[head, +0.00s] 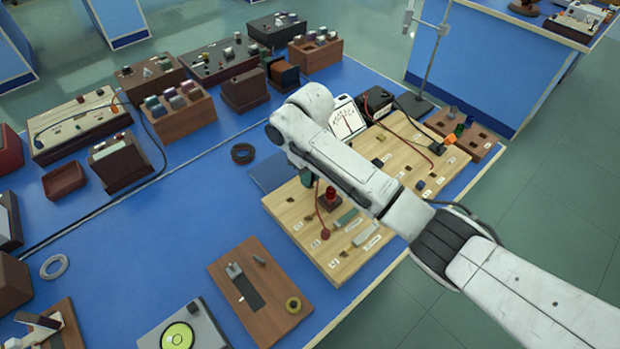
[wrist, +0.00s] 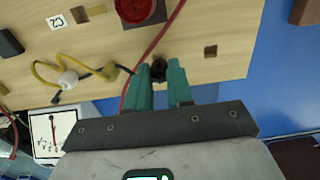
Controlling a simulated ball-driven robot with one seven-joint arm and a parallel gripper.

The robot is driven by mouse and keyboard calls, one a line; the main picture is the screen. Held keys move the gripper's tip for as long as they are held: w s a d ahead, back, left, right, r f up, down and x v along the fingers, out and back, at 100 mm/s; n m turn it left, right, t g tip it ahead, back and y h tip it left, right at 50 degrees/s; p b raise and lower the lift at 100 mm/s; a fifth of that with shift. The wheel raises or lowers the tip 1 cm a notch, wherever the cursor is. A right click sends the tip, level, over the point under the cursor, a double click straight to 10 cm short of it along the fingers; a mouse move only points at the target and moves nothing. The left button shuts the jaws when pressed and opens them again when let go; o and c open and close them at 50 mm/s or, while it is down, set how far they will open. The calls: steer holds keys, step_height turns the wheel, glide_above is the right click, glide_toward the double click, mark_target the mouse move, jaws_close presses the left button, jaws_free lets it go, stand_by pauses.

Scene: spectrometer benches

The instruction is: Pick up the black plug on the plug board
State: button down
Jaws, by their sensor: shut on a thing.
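The plug board is a light wooden board (head: 290,213) on the blue bench; it fills much of the wrist view (wrist: 225,30). My gripper (wrist: 160,74) has teal fingers, closed on the black plug (wrist: 161,66) between their tips, close over the board near its edge. The plug's lower part and its seat are hidden, so I cannot tell whether it touches the board. In the head view a teal piece of my gripper (head: 307,178) shows beside the board's left part; my arm hides the plug there.
A yellow cable with a white piece (wrist: 68,79) lies to the left. Several wooden boxes stand at the back left.

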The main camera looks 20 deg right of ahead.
steer(key=s+a+r+p, duration=0.9)
steer(key=s+r+p, duration=0.1)
steer(key=r, duration=0.4)
steer(key=shift+s+a+r, duration=0.15)
steer(key=shift+s+a, duration=0.05)
stand_by(0.4)
